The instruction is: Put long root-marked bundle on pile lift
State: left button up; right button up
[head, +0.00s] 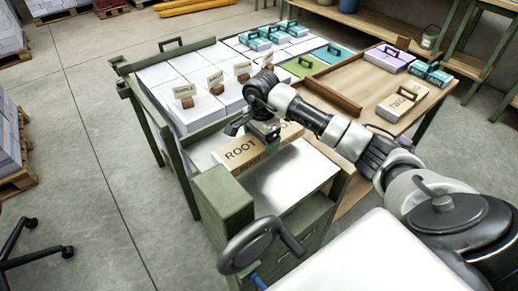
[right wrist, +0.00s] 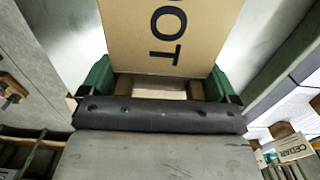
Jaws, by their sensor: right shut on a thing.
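The tan root-marked bundle (head: 240,153), with "ROOT" in dark letters, is at the far end of a bare metal plate (head: 285,180). This plate looks like the top of the pile lift, a green frame with a handwheel (head: 262,243). My right gripper (head: 266,130) is over the bundle from above. In the right wrist view the bundle (right wrist: 170,30) sits between the two green finger pads of my right gripper (right wrist: 155,88), which is shut on it. I cannot tell whether the bundle touches the plate. My left gripper is not in view.
White paper stacks (head: 160,75) with small label cards stand behind the lift. A wooden tray table (head: 345,75) at right holds teal and purple bundles and another tan bundle (head: 405,98). A pallet (head: 15,180) and a chair base (head: 30,245) are at left. The floor at left is mostly clear.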

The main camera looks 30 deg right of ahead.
jog(key=shift+a+f, duration=0.3)
jog(key=shift+f, duration=1.85)
jog(key=shift+f, duration=0.1)
jog(key=o, duration=0.9)
jog(key=shift+c, duration=0.2)
notch_tip(320, 180, up, 12)
jog(key=shift+r, duration=0.1)
